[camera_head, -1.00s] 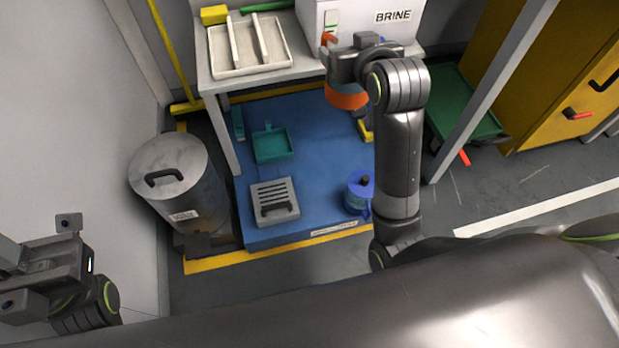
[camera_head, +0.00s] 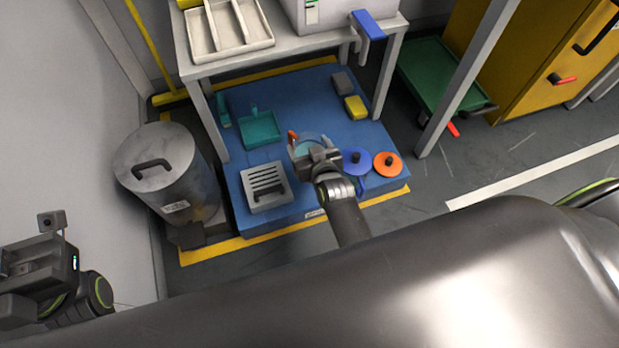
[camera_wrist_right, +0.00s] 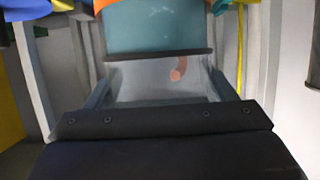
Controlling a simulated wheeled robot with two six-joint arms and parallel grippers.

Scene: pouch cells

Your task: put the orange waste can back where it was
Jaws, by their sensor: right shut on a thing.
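An orange round lid (camera_head: 388,163) with a dark knob is right of the blue can. My left gripper (camera_head: 30,270) is at the lower left, away from everything; its jaws are unclear.
A grey slotted box (camera_head: 265,187) and a teal dustpan (camera_head: 260,129) lie left of the held can. A yellow block (camera_head: 356,107) is behind. The table (camera_head: 290,50) stands over the platform's back. A metal bin (camera_head: 165,175) stands left.

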